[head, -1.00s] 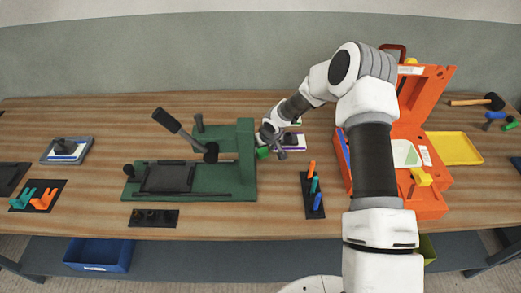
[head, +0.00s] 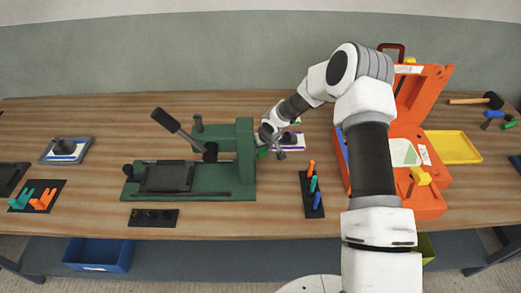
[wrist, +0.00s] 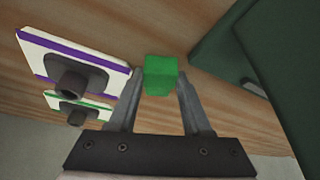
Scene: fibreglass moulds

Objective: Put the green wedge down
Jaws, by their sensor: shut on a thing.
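The green wedge (wrist: 161,76) is between the two fingers of my gripper (wrist: 160,90) in the wrist view, and the fingers are shut on it. In the head view the wedge (head: 263,153) shows as a small green patch just right of the green press (head: 245,160). My gripper (head: 268,144) is low over the table there, partly hidden by my wrist. I cannot tell whether the wedge touches the wood.
Two white plates with dark knobs, one purple-striped (wrist: 75,62) and one green-striped (wrist: 75,107), lie beside the gripper. A black strip with coloured pegs (head: 312,194) and an open orange case (head: 430,195) are to the right. Bare wood (head: 280,190) lies in front.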

